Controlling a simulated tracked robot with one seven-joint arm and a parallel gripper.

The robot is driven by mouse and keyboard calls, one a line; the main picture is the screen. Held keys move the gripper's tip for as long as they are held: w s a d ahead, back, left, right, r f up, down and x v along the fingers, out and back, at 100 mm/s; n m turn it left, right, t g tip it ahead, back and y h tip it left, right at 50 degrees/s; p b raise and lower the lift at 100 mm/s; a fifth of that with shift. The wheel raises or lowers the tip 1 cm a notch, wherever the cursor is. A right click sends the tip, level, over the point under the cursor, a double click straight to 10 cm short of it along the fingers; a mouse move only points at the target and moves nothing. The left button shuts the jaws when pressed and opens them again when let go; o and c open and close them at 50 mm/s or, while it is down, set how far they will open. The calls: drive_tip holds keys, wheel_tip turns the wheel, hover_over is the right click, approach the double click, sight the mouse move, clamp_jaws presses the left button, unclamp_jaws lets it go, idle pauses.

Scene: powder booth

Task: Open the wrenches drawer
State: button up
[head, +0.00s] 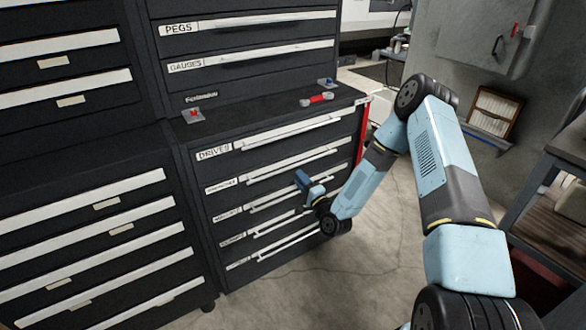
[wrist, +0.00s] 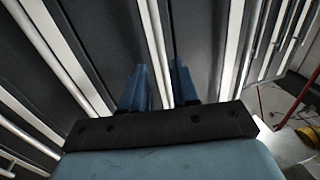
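The drawer cabinet (head: 197,174) stands in the middle of the head view with its drawers looking shut. The second drawer's label (head: 221,186) is small and blurred but seems to read wrenches; its long pale handle (head: 270,167) lies under the DRIVES drawer (head: 213,153). My gripper (head: 303,181) is at the cabinet front, right of centre, overlapping the area between the second and third drawers. In the wrist view its two blue fingers (wrist: 160,87) are apart, with a pale handle bar (wrist: 156,45) running between them. I cannot tell whether they touch it.
A red tool (head: 317,99) and small blocks lie on the cabinet top. More drawer units stand left and behind. Concrete floor (head: 380,245) is clear right of the cabinet. A dark workbench (head: 555,190) stands at the far right.

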sight(291, 167)
drive_tip(key=x, duration=0.7)
drive_tip(key=shift+r, duration=0.1)
drive_tip(key=shift+c, duration=0.3)
drive_tip(key=c, duration=0.5)
clamp_jaws()
